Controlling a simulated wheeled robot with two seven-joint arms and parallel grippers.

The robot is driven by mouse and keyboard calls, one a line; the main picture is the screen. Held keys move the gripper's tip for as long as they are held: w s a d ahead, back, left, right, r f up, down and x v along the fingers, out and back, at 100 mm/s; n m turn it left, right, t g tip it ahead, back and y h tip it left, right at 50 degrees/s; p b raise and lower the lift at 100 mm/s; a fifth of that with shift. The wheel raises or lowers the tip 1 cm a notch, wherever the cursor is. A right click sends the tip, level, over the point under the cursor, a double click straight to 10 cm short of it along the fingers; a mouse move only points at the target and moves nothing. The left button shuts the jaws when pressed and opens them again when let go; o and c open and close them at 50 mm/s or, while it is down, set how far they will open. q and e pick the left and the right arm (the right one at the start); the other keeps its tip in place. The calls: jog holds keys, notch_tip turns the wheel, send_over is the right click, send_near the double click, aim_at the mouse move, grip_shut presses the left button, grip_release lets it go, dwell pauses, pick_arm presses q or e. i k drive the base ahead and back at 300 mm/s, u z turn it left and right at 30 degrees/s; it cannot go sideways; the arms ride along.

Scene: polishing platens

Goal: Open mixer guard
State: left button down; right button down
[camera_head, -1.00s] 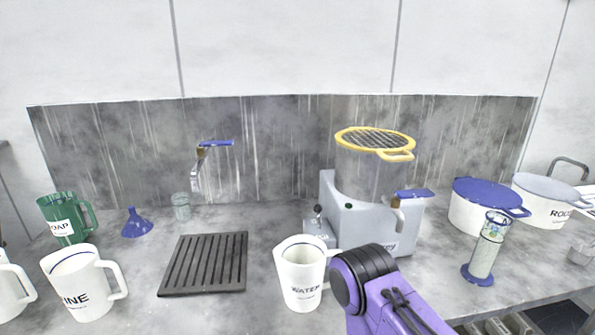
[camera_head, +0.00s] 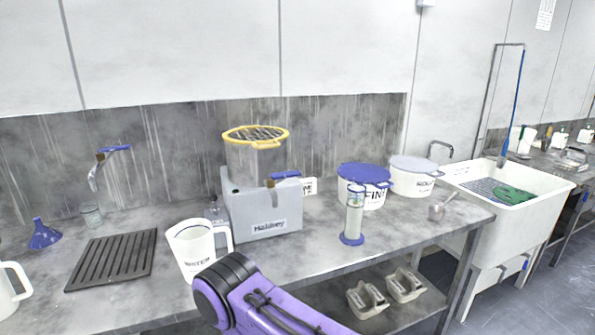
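The mixer (camera_head: 262,208) is a grey box marked Hallfrey with a clear cylinder (camera_head: 254,165) on top, standing on the bench against the splashback. Its guard (camera_head: 255,133) is a yellow ring with a dark mesh and a front handle, lying flat over the top of the cylinder, so it looks closed. A blue-handled tap sits at the mixer's front right. A purple and black arm link of mine shows at the bottom centre, in front of the mixer and apart from it. Neither gripper is in view.
A white WATER jug (camera_head: 192,250) stands left of the mixer, close to my arm. A slotted dark rack (camera_head: 113,259) lies further left. A glass cylinder with a blue base (camera_head: 353,217) and two lidded tubs (camera_head: 364,187) stand right. A sink (camera_head: 510,205) is at far right.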

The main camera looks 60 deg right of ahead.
aim_at(248, 130)
jog(key=z, duration=0.05)
jog(key=k, duration=0.45)
jog(key=z, duration=1.7)
jog(key=i, duration=0.4)
jog(key=u, duration=0.1)
